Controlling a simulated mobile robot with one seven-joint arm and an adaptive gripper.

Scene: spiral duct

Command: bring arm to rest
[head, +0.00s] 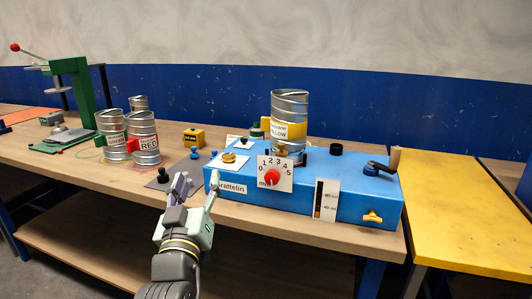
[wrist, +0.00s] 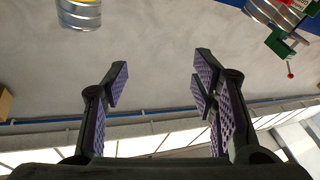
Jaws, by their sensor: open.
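My gripper (head: 195,192) is open and empty in the head view. It is held up in front of the bench, at the left end of the blue machine (head: 345,205). In the wrist view my gripper (wrist: 160,85) shows its two purple-padded fingers spread wide with nothing between them. The wrist view looks mostly at the grey wall and ceiling, upside down. I cannot tell whether the gripper touches the machine.
A metal duct with a yellow label (head: 289,115) stands on the machine. Ducts labelled red (head: 144,138) and green (head: 113,135) stand to the left, with another behind. A green press (head: 78,90) is at the far left. A yellow table (head: 465,220) is at right.

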